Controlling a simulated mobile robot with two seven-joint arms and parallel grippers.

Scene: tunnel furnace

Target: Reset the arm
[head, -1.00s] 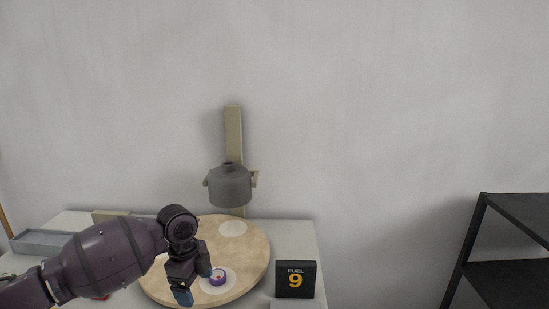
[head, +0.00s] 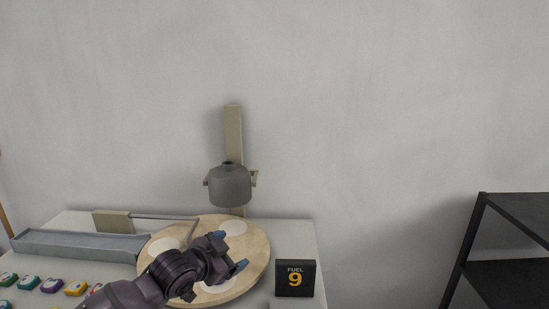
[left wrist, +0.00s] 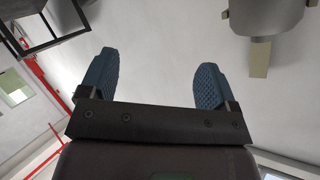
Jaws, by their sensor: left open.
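My left arm comes in low from the left in the head view. My left gripper (head: 230,251) is open with blue fingertips pointing up and right, over the round beige turntable (head: 256,251). In the left wrist view the two blue fingers of the same gripper (left wrist: 154,78) stand wide apart with nothing between them. The gripper and wrist hide the middle and lower left of the turntable. White round spots show on the turntable, and I see no purple piece on it now. My right gripper is not in view.
A grey bell-shaped hood (head: 230,187) hangs on a beige post (head: 234,135) above the turntable. A grey trough (head: 80,243) and several coloured pieces (head: 52,285) lie at left. A black "FUEL 9" sign (head: 295,279) stands at right. A black shelf (head: 510,265) is farther right.

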